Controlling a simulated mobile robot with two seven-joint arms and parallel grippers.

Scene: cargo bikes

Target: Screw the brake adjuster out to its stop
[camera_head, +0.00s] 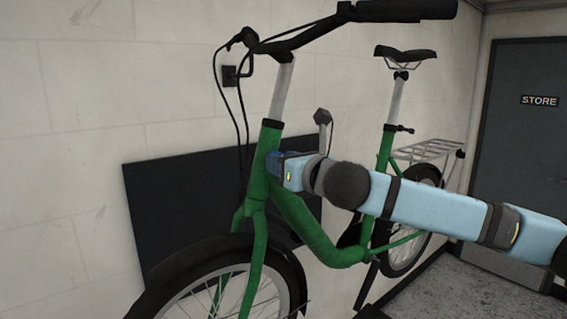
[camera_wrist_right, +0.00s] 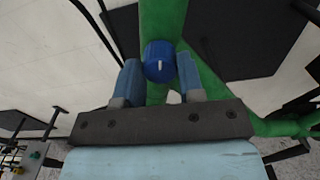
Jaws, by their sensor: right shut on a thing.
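The brake adjuster (camera_wrist_right: 158,60) is a round blue knob on the green frame tube. In the right wrist view it shows a short white mark on its face, on the half nearer my gripper. My right gripper (camera_wrist_right: 159,76) is shut on it, with one blue-grey finger at each side. In the head view my right gripper (camera_head: 274,163) reaches from the right to the green head tube (camera_head: 262,160); the adjuster itself is hard to tell from the fingers there. My left gripper is not in view.
The green bicycle (camera_head: 318,240) stands along a pale block wall with a dark panel (camera_head: 165,195) behind it. Handlebar (camera_head: 405,10) and cables hang above my gripper. A grey door (camera_head: 525,130) marked STORE is at the right. Floor is open at the lower right.

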